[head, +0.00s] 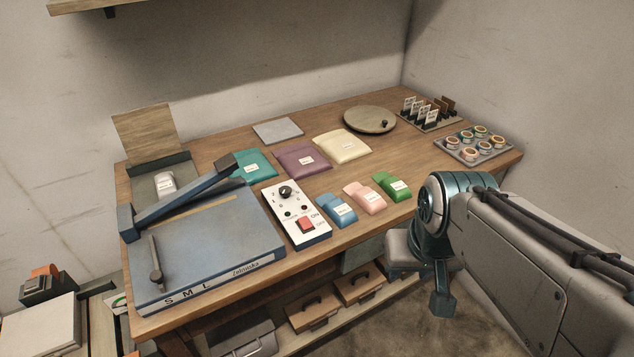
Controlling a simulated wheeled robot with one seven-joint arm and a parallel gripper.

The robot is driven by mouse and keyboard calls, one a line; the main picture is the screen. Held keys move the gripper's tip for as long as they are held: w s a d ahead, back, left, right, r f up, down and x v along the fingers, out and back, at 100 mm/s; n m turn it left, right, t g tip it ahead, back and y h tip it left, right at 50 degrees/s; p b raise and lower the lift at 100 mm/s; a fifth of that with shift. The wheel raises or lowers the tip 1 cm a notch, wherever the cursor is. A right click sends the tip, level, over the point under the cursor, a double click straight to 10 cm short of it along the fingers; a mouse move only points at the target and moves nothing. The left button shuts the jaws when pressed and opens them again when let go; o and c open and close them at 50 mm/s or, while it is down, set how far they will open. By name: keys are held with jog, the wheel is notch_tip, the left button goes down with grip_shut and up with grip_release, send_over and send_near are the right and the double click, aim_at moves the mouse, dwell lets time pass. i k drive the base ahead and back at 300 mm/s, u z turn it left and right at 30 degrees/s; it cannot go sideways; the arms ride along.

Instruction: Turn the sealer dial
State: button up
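The dial (286,192) is a round black knob at the top of a white control panel (283,214). Marks, among them a 2, stand around the dial, but its exact setting is too small to read. A red switch (306,224) labelled ON sits lower on the panel, near small round lights or buttons. The panel lies against the right side of a blue flat machine with a raised lever bar (185,196). My arm comes in from the right and stays apart from the dial. I cannot make out my gripper's fingers in this view.
Blue, pink and green small packets (398,187) lie right of the panel. Teal, purple and cream pouches (342,147) lie behind it. A round turntable (370,119), a card rack (430,114) and a tray of rolls (474,145) fill the far right. Open shelving is below the tabletop.

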aim_at(284, 192)
jog(key=z, duration=0.7)
jog(key=i, duration=0.45)
jog(key=u, duration=2.25)
